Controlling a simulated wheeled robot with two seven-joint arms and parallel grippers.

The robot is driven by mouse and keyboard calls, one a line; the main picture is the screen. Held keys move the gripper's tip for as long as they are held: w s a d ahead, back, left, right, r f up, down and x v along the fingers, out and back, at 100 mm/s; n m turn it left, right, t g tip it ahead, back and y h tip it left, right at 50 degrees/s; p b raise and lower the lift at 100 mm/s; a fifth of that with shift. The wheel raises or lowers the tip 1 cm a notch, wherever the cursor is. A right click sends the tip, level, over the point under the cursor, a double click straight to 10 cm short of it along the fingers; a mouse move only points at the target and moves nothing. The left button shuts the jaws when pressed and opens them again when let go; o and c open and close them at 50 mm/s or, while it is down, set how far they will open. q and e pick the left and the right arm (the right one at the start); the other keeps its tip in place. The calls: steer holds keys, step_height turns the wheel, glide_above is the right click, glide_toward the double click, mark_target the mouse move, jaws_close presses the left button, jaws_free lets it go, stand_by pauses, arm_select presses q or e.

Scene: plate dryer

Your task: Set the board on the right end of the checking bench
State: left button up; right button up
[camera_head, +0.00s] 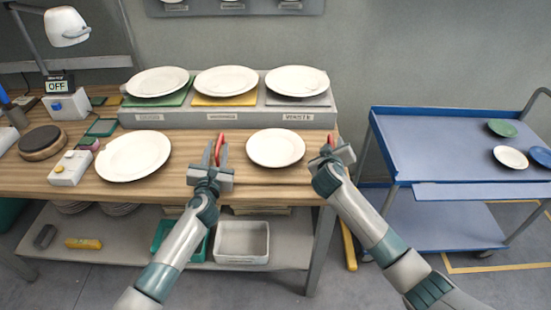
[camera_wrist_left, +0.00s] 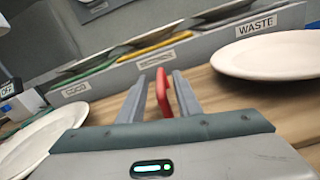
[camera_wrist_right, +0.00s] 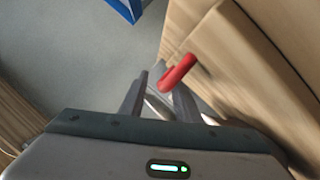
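Two red handles, left (camera_head: 219,147) and right (camera_head: 331,141), stand on either side of a white plate (camera_head: 276,147) at the right end of the wooden bench (camera_head: 190,165). The board they seem to belong to is wood-coloured and hard to tell from the bench top. My left gripper (camera_head: 217,153) is open, with the red handle (camera_wrist_left: 162,90) between its fingers and gaps on both sides. My right gripper (camera_head: 336,152) is open near the right handle (camera_wrist_right: 178,73), which shows closer to one finger. I cannot tell whether that finger touches it.
Behind is a grey stand (camera_head: 230,117) with plates on green, yellow and grey mats; its right section reads WASTE. Another white plate (camera_head: 133,156) lies left of my left gripper. A blue cart (camera_head: 440,150) with small dishes stands right, beyond a floor gap.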

arm_select(q)
steer(key=s, duration=1.2)
steer(key=shift+a, duration=0.35)
arm_select(e)
steer(key=shift+s+a, duration=0.1)
steer(key=v, duration=1.2)
